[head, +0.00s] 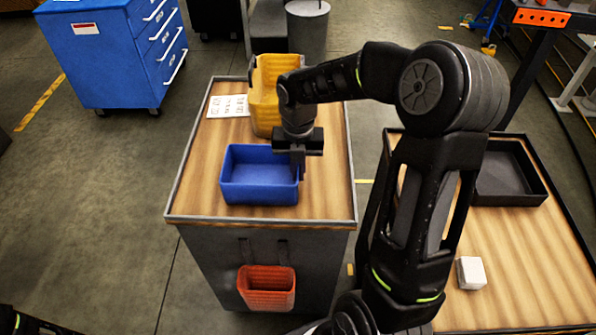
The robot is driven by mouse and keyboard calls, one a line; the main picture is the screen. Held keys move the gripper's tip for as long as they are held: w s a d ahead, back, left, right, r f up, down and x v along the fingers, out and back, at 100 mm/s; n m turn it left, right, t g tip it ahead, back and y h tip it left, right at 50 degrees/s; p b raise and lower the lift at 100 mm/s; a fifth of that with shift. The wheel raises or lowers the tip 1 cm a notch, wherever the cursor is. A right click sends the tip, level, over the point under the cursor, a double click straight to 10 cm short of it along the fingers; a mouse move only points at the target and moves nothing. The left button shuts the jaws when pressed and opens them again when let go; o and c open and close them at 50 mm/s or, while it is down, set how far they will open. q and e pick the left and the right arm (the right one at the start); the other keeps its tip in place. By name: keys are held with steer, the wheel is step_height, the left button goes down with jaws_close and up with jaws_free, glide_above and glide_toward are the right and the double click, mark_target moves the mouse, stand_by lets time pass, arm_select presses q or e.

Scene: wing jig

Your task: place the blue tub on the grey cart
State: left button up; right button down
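The blue tub (259,192) is upright and empty on the wooden top of a grey cart (225,260), near its front half. My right gripper (298,172) points down at the tub's right rim, with its fingers at the wall. The hand and wrist hide part of that rim, so I cannot tell whether the fingers are closed on it. My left gripper is not in view; only a dark piece of mine shows at the bottom left corner.
A yellow bin (266,100) stands behind the tub, beside white paper labels (228,106). An orange bin (266,290) hangs on the cart's front. At right, a wooden table (520,265) holds a black tray (510,185) and a white block (471,272). A blue drawer cabinet (95,60) stands at back left.

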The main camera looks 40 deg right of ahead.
steer(key=shift+f, duration=0.45)
steer(key=shift+f, duration=0.1)
steer(key=c, duration=1.6)
jaws_free()
step_height(320, 180, up, 12)
steer(key=shift+r+b, duration=0.15)
steer(key=shift+b, duration=0.35)
